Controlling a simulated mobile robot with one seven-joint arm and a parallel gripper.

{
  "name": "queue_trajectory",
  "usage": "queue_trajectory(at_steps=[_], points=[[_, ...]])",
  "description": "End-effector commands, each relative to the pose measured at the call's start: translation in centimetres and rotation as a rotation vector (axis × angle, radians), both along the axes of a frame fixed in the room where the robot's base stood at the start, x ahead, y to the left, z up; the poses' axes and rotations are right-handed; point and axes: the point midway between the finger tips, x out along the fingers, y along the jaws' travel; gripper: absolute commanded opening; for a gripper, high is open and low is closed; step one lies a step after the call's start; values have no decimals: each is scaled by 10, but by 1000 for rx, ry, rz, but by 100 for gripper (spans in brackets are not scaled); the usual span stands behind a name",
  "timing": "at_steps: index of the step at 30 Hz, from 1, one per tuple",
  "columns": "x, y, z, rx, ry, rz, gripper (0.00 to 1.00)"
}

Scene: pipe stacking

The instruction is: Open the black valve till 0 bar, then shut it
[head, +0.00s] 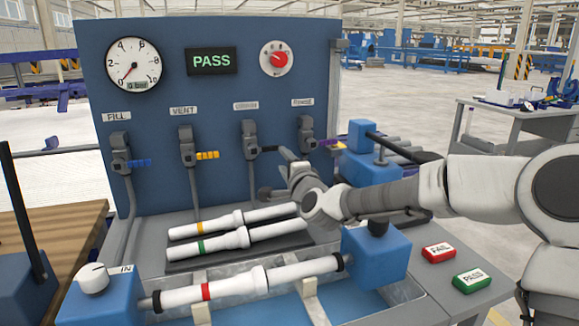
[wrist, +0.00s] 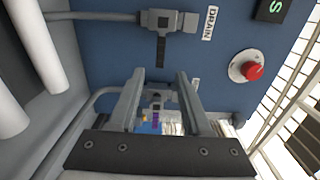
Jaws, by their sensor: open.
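The black valve (head: 250,140) is on the blue panel, third from the left. Its black handle (head: 268,149) points right, crosswise to its pipe. In the wrist view the black handle (wrist: 160,52) shows beside the DRAIN label, just beyond my fingertips. The round gauge (head: 134,64) has its needle at the 0 mark, and its small readout shows 0 bar. My gripper (head: 273,172) is open and empty, below and right of the black handle and apart from it. Its fingers (wrist: 160,75) frame the purple-handled valve (wrist: 156,108) in the background.
The blue-handled valve (head: 120,150) and yellow-handled valve (head: 187,148) are to the left. A display (head: 211,61) reads PASS, beside a red knob (head: 280,59). White pipes (head: 235,240) lie below my gripper. Red FAIL (head: 438,252) and green PASS (head: 472,280) buttons are at the right.

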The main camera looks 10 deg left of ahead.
Motion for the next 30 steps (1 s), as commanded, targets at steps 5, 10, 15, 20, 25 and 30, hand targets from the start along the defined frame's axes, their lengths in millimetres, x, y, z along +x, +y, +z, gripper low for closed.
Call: queue_trajectory(at_steps=[5, 10, 15, 20, 25, 30], points=[[-22, -11, 1, -3, 0, 0, 49], [-33, -16, 0, -1, 0, 0, 49], [-36, -17, -1, 0, 1, 0, 49], [-35, -17, 0, 0, 0, 0, 49], [-41, -10, -2, -93, -9, 27, 49], [-62, -2, -17, -518, -47, 131, 49]])
